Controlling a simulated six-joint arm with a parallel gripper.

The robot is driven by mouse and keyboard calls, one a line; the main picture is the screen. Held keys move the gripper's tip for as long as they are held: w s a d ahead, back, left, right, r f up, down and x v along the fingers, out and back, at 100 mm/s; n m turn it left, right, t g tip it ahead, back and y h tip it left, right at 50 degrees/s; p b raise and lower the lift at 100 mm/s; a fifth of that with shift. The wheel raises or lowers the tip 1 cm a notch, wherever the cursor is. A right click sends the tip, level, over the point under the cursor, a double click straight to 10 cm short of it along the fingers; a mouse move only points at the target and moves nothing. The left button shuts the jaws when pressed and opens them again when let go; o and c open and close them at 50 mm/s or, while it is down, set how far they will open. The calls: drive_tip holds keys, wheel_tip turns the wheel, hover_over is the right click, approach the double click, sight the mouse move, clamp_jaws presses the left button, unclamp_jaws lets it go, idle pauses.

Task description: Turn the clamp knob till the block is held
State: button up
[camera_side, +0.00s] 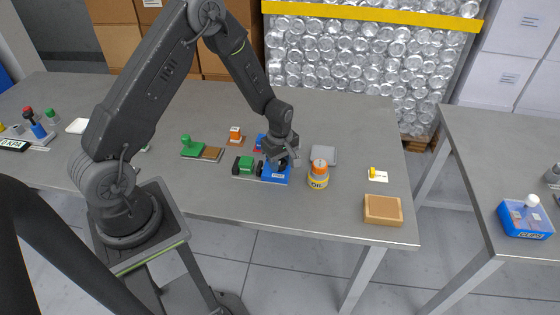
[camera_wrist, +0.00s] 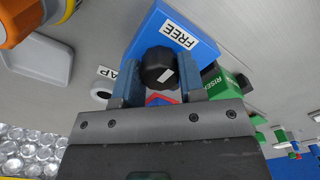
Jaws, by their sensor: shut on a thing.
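The clamp (camera_side: 276,175) is a blue body with a white label, on the table in front of my arm. In the wrist view the blue body (camera_wrist: 200,45) carries a label reading FREE. The black clamp knob (camera_wrist: 158,66) has a pale mark on its face and sits between the fingers of my gripper (camera_wrist: 157,80). My gripper is shut on the knob; it also shows in the side view (camera_side: 281,162), over the clamp. The green block (camera_side: 245,164) sits at the left of the clamp; it also shows in the wrist view (camera_wrist: 233,84), beside a RISER label. Whether it is held is not clear.
A yellow oil can (camera_side: 318,176) with an orange cap stands close right of the clamp. A grey tray (camera_side: 324,155) lies behind it. A green press-like fixture (camera_side: 193,148) stands to the left.

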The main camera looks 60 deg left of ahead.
drive_tip(key=shift+m, duration=0.3)
drive_tip(key=m, duration=0.3)
drive_tip(key=shift+m, duration=0.3)
drive_tip(key=m, duration=0.4)
drive_tip(key=shift+m, duration=0.3)
drive_tip(key=m, duration=0.4)
drive_tip(key=shift+m, duration=0.3)
drive_tip(key=m, duration=0.3)
drive_tip(key=shift+m, duration=0.3)
drive_tip(key=m, duration=1)
drive_tip(key=shift+m, duration=2.3)
